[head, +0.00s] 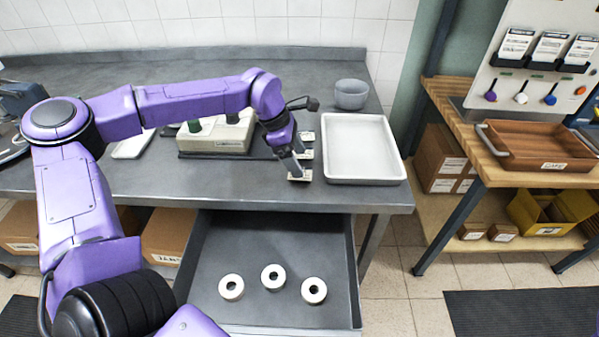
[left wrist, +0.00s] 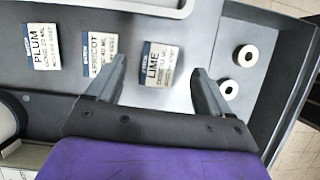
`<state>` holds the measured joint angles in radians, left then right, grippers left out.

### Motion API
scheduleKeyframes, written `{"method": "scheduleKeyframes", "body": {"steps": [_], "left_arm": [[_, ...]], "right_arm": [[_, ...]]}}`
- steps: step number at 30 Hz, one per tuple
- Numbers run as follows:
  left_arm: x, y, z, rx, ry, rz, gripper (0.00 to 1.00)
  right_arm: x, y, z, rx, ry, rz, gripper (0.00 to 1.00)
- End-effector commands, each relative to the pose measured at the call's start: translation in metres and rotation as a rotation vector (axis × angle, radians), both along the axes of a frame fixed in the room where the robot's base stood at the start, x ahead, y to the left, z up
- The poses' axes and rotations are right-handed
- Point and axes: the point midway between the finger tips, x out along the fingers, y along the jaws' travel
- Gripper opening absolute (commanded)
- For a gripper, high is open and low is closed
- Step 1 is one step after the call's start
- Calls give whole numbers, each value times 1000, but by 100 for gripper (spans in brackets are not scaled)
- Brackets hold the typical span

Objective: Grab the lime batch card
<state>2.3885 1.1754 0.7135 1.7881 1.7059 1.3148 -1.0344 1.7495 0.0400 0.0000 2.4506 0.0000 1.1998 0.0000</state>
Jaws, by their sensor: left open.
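The lime batch card (left wrist: 158,64), a small pale card with a dark blue band and the word LIME, lies on the grey counter (head: 240,187). In the head view it is the nearest card (head: 300,177), close to the counter's front edge. My left gripper (head: 297,168) points down over it. In the left wrist view the left gripper (left wrist: 160,72) is open, with one finger on each side of the lime card and nothing held. The apricot card (left wrist: 100,54) and plum card (left wrist: 42,46) lie in a row beyond it. My right gripper is not in view.
A white tray (head: 364,183) stands just right of the cards, with a grey bowl (head: 351,94) behind. Below the front edge an open drawer (head: 225,312) holds three white rings (head: 273,277). A device with green knobs (head: 222,141) stands left of the cards.

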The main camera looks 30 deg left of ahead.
Motion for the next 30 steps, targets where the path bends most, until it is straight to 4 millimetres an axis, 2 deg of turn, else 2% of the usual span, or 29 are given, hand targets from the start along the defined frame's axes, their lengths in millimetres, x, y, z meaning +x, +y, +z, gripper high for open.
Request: {"method": "scheduleKeyframes", "body": {"steps": [3, 6, 14, 15, 20, 30], "left_arm": [[2, -8, -19, 1, 8, 0, 81], [5, -12, -35, 2, 5, 2, 81], [6, -14, -42, -1, 2, 5, 81], [6, -14, -42, -1, 1, 5, 74], [6, -14, -41, -1, 1, 5, 22], [7, -14, -38, 0, 0, 4, 20]], "right_arm": [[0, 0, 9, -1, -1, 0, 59], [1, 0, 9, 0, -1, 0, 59], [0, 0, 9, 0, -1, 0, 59], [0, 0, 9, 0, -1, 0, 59], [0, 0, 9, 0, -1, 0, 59], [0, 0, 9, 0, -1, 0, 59]]}}
